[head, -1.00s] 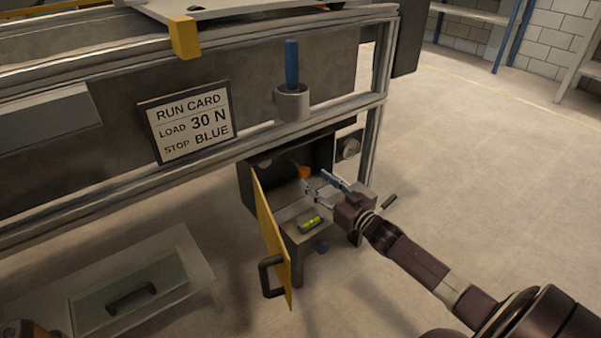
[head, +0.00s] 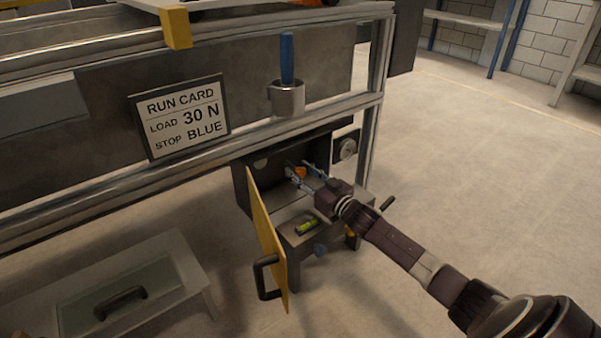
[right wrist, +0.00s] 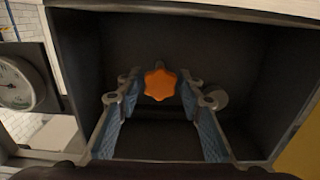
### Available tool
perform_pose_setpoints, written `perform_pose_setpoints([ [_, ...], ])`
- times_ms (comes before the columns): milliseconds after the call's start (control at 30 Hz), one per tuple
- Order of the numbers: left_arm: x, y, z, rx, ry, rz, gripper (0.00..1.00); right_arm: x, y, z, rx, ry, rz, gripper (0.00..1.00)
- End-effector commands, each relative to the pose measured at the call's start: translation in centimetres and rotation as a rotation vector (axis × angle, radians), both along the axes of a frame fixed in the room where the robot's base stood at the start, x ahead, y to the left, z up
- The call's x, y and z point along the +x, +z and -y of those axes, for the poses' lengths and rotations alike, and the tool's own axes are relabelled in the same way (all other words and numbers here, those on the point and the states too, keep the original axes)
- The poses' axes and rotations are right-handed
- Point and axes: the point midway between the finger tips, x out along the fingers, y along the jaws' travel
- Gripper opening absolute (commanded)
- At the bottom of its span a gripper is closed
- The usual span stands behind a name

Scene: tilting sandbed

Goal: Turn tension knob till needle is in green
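The orange star-shaped tension knob (head: 300,173) sits inside the dark open box (head: 241,187) under the frame. It also shows in the right wrist view (right wrist: 159,84), near the back of the box. My right gripper (right wrist: 159,92) is open, with its blue-padded fingers inside the box. The knob appears between the fingertips, with a gap on each side; I cannot tell how deep it sits between them. The round gauge (head: 347,149) is right of the box in the head view and at the left edge of the right wrist view (right wrist: 17,84). Its needle and any green zone are too small to read. My left gripper is not in view.
The yellow door (head: 266,240) stands open left of the box. A spirit level (head: 306,226) lies on the ledge in front. A cup (head: 287,98) with a blue handle and a run card (head: 180,117) are on the frame above. The floor at right is clear.

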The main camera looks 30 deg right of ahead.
Motion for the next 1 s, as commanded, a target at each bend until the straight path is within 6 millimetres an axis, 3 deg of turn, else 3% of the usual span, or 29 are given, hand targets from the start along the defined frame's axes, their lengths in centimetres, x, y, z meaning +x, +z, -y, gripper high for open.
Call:
perform_pose_setpoints([
  [267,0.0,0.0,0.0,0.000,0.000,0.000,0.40,0.0,0.0,0.0,0.000,0.000,0.000,0.03],
  [667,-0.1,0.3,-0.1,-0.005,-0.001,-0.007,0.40,0.0,0.2,0.0,-0.087,-0.001,0.007,0.03],
  [1000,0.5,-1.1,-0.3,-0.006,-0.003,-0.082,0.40,0.0,0.2,-0.2,-0.363,0.000,0.028,0.03],
])
